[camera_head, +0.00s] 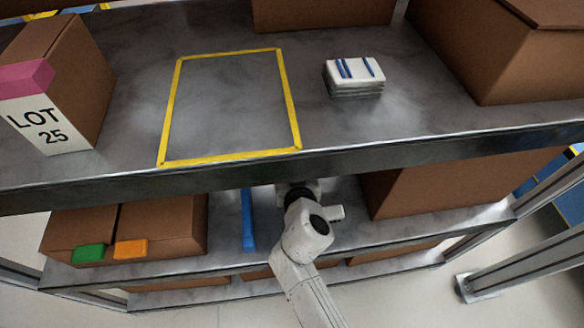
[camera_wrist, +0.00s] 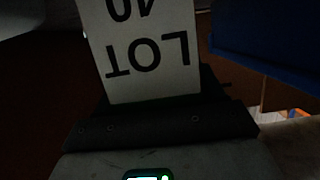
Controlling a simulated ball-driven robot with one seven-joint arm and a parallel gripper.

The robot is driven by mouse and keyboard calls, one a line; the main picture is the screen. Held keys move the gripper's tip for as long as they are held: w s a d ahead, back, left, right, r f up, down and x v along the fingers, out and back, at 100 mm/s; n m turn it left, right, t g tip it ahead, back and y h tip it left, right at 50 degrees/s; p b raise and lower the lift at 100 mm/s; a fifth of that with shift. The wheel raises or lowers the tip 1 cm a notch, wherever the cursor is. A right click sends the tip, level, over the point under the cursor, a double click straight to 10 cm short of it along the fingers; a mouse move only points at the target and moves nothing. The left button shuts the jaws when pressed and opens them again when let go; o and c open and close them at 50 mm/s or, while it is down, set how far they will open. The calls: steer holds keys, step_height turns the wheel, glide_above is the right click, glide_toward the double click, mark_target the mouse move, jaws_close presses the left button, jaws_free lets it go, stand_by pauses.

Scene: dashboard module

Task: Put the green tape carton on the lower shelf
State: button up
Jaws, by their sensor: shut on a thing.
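On the lower shelf (camera_head: 345,233), a brown carton with green tape (camera_head: 88,253) stands at the far left, left of a carton with orange tape (camera_head: 131,249). My arm reaches in right of the blue divider (camera_head: 247,219), and the upper shelf hides its end in the head view. In the dark wrist view my gripper (camera_wrist: 155,115) is shut on a carton whose white label, reading upside down LOT 40 (camera_wrist: 148,50), is right before it. The held carton's tape is not visible, so I cannot tell its colour.
The upper shelf (camera_head: 235,175) overhangs my arm. It bears a pink-taped LOT 25 carton (camera_head: 80,85), an empty yellow outline (camera_head: 170,110) and a stack of white pieces (camera_head: 355,78). A large box (camera_head: 440,190) stands right of my arm. A blue surface (camera_wrist: 265,40) is close in the wrist view.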

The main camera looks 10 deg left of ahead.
stand_by(0.3)
steer(key=o, duration=1.4)
steer(key=shift+s+r, duration=0.15)
steer(key=p+v, duration=0.1)
steer(key=v, duration=1)
steer(key=shift+s+d+r, duration=0.1)
steer(key=shift+s+d, duration=0.1)
steer(key=shift+s, duration=0.1)
